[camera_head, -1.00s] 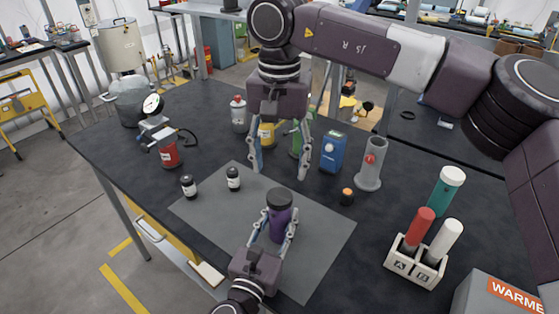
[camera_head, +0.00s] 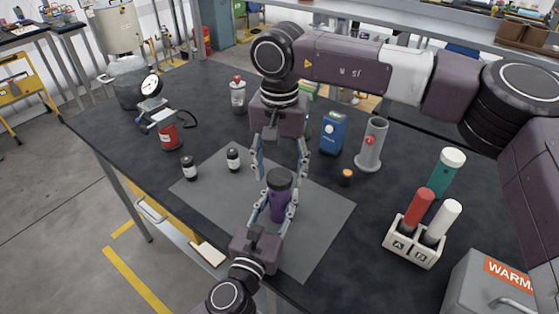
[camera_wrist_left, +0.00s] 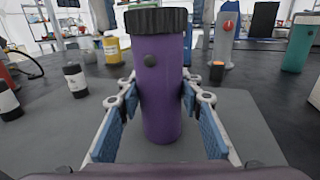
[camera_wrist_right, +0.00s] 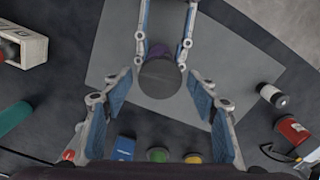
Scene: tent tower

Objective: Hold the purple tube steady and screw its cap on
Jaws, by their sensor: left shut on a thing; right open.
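The purple tube (camera_head: 279,204) stands upright on the grey mat (camera_head: 325,225), and its black cap (camera_head: 279,180) sits on top of it. I cannot tell how tightly the cap is seated. My left gripper (camera_head: 270,212) is shut on the tube's body, with a blue-padded finger on each side in the left wrist view (camera_wrist_left: 162,95). My right gripper (camera_head: 280,177) points down from above with its fingers apart. The cap lies between and beyond its fingertips in the right wrist view (camera_wrist_right: 160,79); I see no clear contact.
Two small black bottles (camera_head: 189,168) (camera_head: 233,160) stand at the mat's left side. A small orange-topped jar (camera_head: 346,178), a grey cylinder (camera_head: 370,146) and a blue box (camera_head: 333,133) stand right. A white holder (camera_head: 414,249) carries red and white tubes. The mat's front is clear.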

